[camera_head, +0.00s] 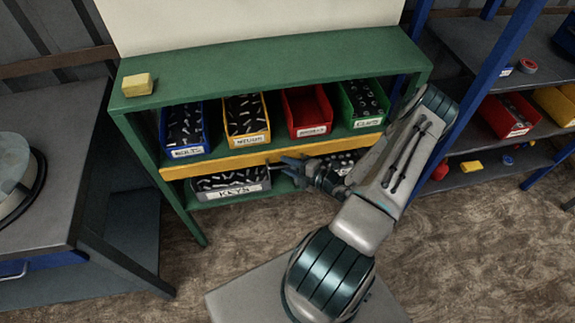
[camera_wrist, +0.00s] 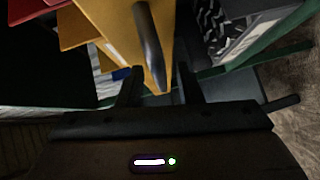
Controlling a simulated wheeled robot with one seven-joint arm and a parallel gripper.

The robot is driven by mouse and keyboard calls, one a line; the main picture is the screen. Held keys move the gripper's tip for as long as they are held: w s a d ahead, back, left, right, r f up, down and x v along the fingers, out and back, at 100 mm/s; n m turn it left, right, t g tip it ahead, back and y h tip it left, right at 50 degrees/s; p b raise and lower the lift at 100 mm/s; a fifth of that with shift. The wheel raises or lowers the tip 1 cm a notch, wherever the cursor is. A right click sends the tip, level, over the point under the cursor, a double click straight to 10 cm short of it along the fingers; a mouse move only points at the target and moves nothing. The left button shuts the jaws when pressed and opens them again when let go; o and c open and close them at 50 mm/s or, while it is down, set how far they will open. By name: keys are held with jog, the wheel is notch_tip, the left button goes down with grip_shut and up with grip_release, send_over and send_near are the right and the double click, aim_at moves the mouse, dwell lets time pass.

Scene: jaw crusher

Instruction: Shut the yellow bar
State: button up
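The yellow bar (camera_head: 222,161) runs across the front of the green shelf, below the upper row of bins. Its right part is hidden behind my arm. In the wrist view the yellow bar (camera_wrist: 118,28) comes toward the camera, with a dark rod-like handle (camera_wrist: 149,45) on it. My gripper (camera_head: 287,168) is at the front of the bar, near its middle. In the wrist view my gripper (camera_wrist: 158,76) has its two dark fingers apart, one on each side of the handle's near end, with gaps showing. I cannot tell if the bar is fully shut.
The green shelf (camera_head: 270,66) holds blue, yellow, red and green bins above the bar, and a grey KEYS bin (camera_head: 232,191) below. A yellow block (camera_head: 137,85) lies on its top. A grey workbench (camera_head: 50,150) stands left, a blue-framed rack right. Floor in front is mostly free.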

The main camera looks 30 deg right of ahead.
jog(key=b+v, duration=0.1)
jog(key=v, duration=1.2)
jog(key=shift+s+f, duration=0.1)
jog(key=a+r+n+g+y, duration=0.1)
jog(key=a+r+n+g, duration=0.7)
jog(key=n, duration=0.5)
jog(key=a+r+n+g+y, duration=0.1)
jog(key=a+r+n+g, duration=0.45)
jog(key=r+n, duration=0.55)
jog(key=s+a+r+n+h, duration=0.1)
jog(key=a+r+n+h, duration=0.1)
jog(key=n, duration=0.6)
jog(key=s+a+r+n+t+h, duration=0.1)
jog(key=r+n+h, duration=0.3)
jog(key=n, duration=0.5)
jog(key=s+a+r+n+t+h, duration=0.1)
jog(key=s+a+r+n+h, duration=0.2)
jog(key=r+n, duration=0.4)
jog(key=shift+s+a+n+h, duration=0.2)
jog(key=shift+a+n+h, duration=0.3)
jog(key=shift+a+n, duration=0.25)
jog(key=shift+d, duration=0.15)
